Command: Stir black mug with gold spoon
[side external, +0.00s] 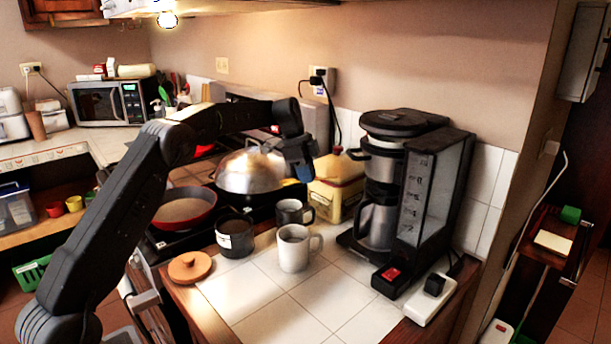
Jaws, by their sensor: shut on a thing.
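Two dark mugs stand on the tiled counter: one with a pale label (236,240) at the left, and one (287,212) farther back with its handle to the right. I cannot tell for certain which is the task's black mug. My gripper (302,172) points down above and behind the mugs, in front of the metal dome. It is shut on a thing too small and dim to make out. The gold spoon cannot be picked out anywhere. The insides of the mugs are mostly hidden.
A white mug (293,252) stands in front of the dark mugs. A coffee maker (384,190) stands at the right. A red pan (184,211), a metal dome (250,172) and a yellow box (335,188) lie behind. A terracotta lid (190,268) is front left. The front tiles are clear.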

